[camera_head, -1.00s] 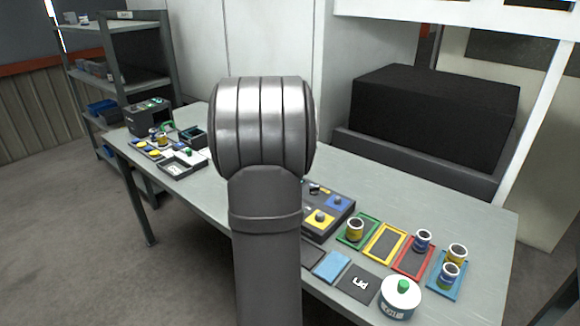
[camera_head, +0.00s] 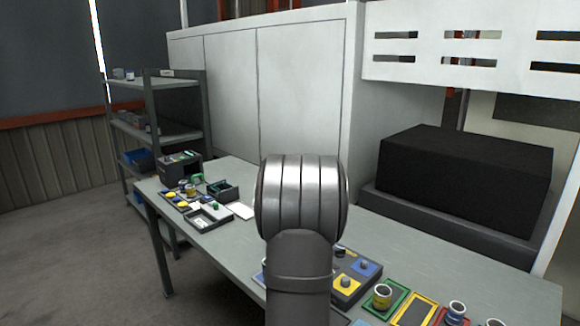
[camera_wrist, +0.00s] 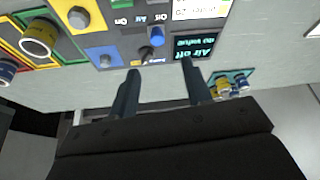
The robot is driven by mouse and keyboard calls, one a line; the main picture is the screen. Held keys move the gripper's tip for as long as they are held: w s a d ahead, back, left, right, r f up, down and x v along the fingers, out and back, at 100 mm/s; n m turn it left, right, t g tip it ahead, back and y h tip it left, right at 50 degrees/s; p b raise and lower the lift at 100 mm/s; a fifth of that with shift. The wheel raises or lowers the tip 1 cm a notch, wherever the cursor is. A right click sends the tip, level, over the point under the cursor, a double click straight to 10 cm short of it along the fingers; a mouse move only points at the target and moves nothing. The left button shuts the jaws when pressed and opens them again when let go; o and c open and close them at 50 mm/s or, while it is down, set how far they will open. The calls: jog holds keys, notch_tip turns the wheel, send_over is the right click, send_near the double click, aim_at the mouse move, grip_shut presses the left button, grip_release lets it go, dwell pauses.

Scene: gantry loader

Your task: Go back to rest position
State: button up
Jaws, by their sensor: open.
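My gripper (camera_wrist: 163,88) shows in the wrist view with its two dark fingers apart and nothing between them. It is above the table, near a control panel (camera_wrist: 132,38) with blue and yellow pads, knobs and a small screen reading "Air off". In the head view my own arm stands in the middle and hides part of the table, and the gripper does not show there. The same panel (camera_head: 349,288) is partly visible just right of my arm.
The grey table (camera_head: 455,258) carries a green tray (camera_head: 371,306) with a cup (camera_head: 382,296), a yellow tray (camera_head: 416,309) and small items at its left end. A black box (camera_head: 465,178) stands behind it. A shelf (camera_head: 177,117) stands at the left.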

jog(key=x, duration=1)
jog(key=shift+d+f, duration=0.1)
jog(key=shift+s+d, duration=0.1)
jog(key=shift+d, duration=0.05)
dwell(0.9)
jog(key=shift+a+r, duration=0.2)
jog(key=shift+r, duration=0.05)
jog(key=v, duration=1.7)
jog(key=shift+a+f, duration=0.1)
jog(key=shift+a, duration=0.05)
